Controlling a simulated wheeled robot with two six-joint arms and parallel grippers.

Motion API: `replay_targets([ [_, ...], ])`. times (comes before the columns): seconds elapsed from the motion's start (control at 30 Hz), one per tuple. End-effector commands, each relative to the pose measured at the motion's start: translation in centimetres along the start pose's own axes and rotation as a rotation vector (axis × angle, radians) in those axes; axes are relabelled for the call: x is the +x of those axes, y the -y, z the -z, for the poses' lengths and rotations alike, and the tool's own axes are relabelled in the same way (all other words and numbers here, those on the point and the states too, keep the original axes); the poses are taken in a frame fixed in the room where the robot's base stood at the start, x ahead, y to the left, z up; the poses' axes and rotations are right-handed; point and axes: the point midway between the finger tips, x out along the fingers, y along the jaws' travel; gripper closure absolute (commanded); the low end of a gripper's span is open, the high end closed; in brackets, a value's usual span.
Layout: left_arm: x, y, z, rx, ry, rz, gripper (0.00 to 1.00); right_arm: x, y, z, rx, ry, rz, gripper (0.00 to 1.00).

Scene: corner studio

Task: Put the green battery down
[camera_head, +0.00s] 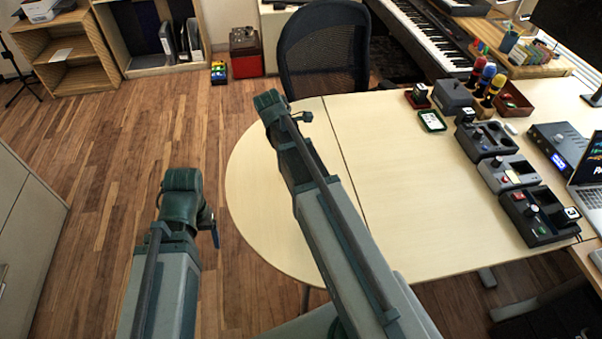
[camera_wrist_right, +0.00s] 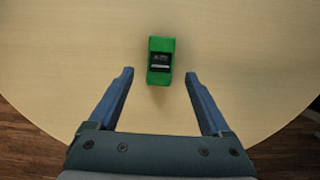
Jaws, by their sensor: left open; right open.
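The green battery (camera_wrist_right: 161,61), a green block with a dark label area, lies on the pale wooden table (camera_wrist_right: 60,60) in the right wrist view. My right gripper (camera_wrist_right: 159,75) is open, its two blue fingers apart, with the battery's near end between the fingertips and a gap on each side. I cannot make out the battery in the head view, where my right arm (camera_head: 320,205) covers part of the table. My left gripper (camera_head: 211,226) is at the lower left of the head view, over the floor beside the table's rounded end; its fingers are only partly seen.
Dark charger-like units (camera_head: 538,215) line the table's right side, near a laptop (camera_head: 588,165). A small green-rimmed tray (camera_head: 432,121) and a red-brown box (camera_head: 513,100) stand farther back. An office chair (camera_head: 325,50) is behind the table. The table's middle (camera_head: 420,190) is clear.

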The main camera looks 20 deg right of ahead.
Motion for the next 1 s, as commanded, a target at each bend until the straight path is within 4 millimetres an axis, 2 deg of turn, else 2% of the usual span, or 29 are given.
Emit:
replay_targets([
  [0.03,1.1,-0.1,0.1,0.0,0.0,0.0,0.23,1.2,0.0,-0.1,0.002,0.0,0.0,0.18],
  [0.23,3.5,-0.3,0.2,0.0,0.0,0.0,0.23,3.8,0.0,-0.5,0.001,0.0,0.0,0.18],
  [0.33,4.0,-0.4,0.2,0.001,0.0,0.0,0.23,4.3,0.0,-0.6,0.001,0.0,0.0,0.18],
  [0.57,3.8,-0.4,0.2,0.001,0.0,0.0,0.23,4.1,0.0,-0.7,0.0,0.0,0.0,0.18],
  [1.0,3.8,-0.4,0.2,0.001,0.0,0.0,0.23,4.1,0.0,-0.6,0.0,0.0,0.0,0.95],
])
